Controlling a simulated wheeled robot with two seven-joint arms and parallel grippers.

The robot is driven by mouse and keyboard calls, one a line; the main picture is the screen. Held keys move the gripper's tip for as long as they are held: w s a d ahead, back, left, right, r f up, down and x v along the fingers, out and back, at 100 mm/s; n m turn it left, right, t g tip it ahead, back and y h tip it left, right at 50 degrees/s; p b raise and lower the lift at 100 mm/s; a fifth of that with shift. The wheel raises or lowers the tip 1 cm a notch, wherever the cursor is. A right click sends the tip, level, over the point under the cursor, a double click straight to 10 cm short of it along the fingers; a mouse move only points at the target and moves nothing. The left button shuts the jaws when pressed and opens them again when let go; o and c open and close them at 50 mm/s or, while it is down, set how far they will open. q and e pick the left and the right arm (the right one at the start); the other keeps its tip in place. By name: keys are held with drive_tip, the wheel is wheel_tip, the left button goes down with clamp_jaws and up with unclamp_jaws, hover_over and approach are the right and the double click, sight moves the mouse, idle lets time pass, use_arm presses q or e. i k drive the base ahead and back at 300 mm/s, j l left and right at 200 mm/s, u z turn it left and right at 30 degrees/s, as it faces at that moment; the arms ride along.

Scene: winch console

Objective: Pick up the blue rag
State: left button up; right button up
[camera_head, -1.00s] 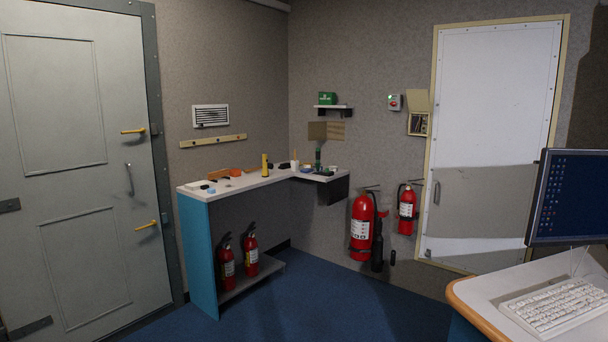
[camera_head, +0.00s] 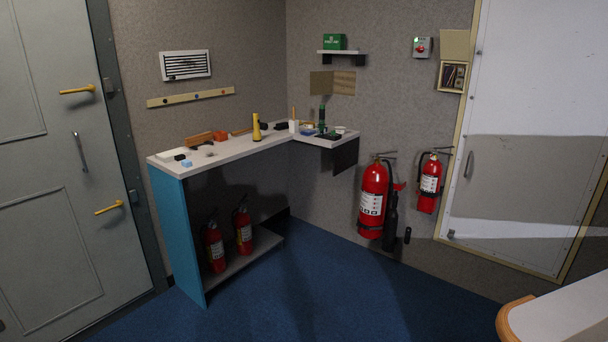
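A small light-blue item (camera_head: 186,163) lies near the front left corner of the corner workbench (camera_head: 235,148). It may be the blue rag, but it is too small to tell. Another small blue thing (camera_head: 307,128) lies near the bench's inner corner, beside a white container with a brush-like handle (camera_head: 293,122). Neither of my grippers shows in the head view.
The bench also holds a yellow flashlight-like object (camera_head: 256,127), an orange item (camera_head: 220,135) and dark small items. Red extinguishers stand on its lower shelf (camera_head: 250,255); others hang on the wall (camera_head: 372,200). Blue floor (camera_head: 330,285) is clear before the bench. A desk edge (camera_head: 515,318) juts in lower right.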

sight(309, 132)
drive_tip(key=i+z, duration=0.1)
drive_tip(key=i, duration=2.55)
